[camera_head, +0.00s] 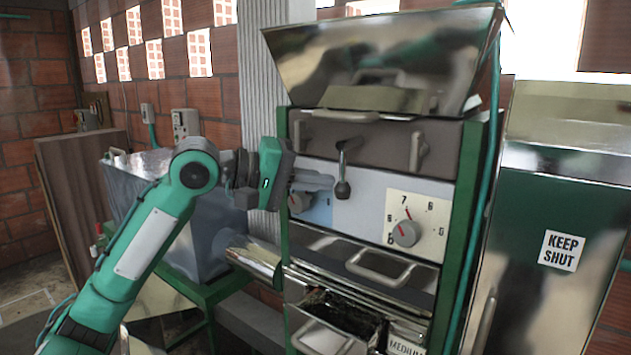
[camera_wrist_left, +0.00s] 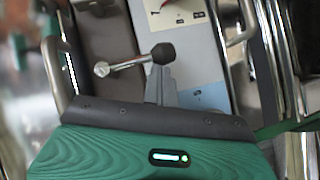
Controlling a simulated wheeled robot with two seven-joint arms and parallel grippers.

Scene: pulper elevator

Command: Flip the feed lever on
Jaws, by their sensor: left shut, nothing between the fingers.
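The lever (camera_head: 344,168) is a short metal rod with a dark knob, on the front panel of the machine. It hangs down from its pivot, with the knob at the lower end. It also shows in the left wrist view (camera_wrist_left: 130,63), with the black knob just beyond my fingertips. My left gripper (camera_head: 331,182) is shut and empty, coming in from the left with its fingertips beside the knob. I cannot tell whether they touch it. The fingers also show in the left wrist view (camera_wrist_left: 161,78). My right gripper is not in view.
A dial (camera_head: 405,233) is right of the lever on a cream plate. A second dial (camera_head: 299,202) is partly behind my left fingers. A drawer handle (camera_head: 380,268) sticks out below. A green cabinet marked KEEP SHUT (camera_head: 600,215) stands at right.

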